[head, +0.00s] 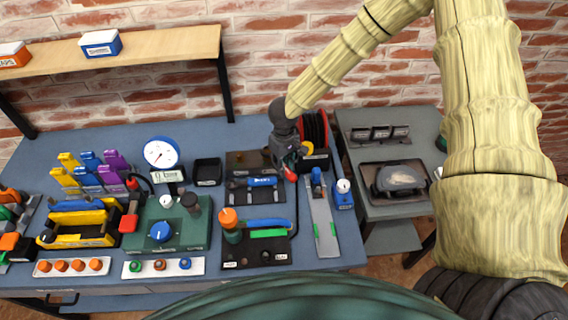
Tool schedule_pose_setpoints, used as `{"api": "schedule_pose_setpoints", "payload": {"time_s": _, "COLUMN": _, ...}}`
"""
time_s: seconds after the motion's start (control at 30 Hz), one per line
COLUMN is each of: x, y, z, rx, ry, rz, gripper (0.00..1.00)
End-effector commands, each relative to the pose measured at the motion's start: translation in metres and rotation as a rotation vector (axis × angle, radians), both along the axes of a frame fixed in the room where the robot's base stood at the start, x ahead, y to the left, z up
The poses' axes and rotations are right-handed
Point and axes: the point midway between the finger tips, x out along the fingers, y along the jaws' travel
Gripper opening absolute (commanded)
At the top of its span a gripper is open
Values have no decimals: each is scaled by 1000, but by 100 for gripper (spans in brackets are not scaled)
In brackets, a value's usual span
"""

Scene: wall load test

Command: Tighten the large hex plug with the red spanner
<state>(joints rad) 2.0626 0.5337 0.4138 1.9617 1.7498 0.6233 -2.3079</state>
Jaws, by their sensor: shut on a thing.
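My gripper (287,160) points down over the back of the blue workbench, right of its middle, in the head view. It is shut, and a small red piece, seemingly the red spanner (290,174), shows at its fingertips. Most of the spanner is hidden by the gripper or too small to make out. Whether it touches anything below cannot be told. I cannot pick out the large hex plug; a dark brown block (242,160) just left of the gripper is partly hidden by it.
Close by are a red hose reel (314,128), a dark tray with a blue tool (264,182) and a grey plate (322,222). Left stand a green box with a blue knob (160,231), a dial gauge (161,153) and a yellow toolbox (78,229). A side table (368,148) is right.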

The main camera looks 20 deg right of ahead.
Motion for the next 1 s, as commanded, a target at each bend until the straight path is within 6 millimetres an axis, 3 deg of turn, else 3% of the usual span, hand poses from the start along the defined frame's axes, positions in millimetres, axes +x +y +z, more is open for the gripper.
{"api": "schedule_pose_setpoints", "payload": {"time_s": 1.0, "x": 0, "y": 0, "z": -11, "rx": 0, "ry": -1, "rz": 0, "gripper": 0}}
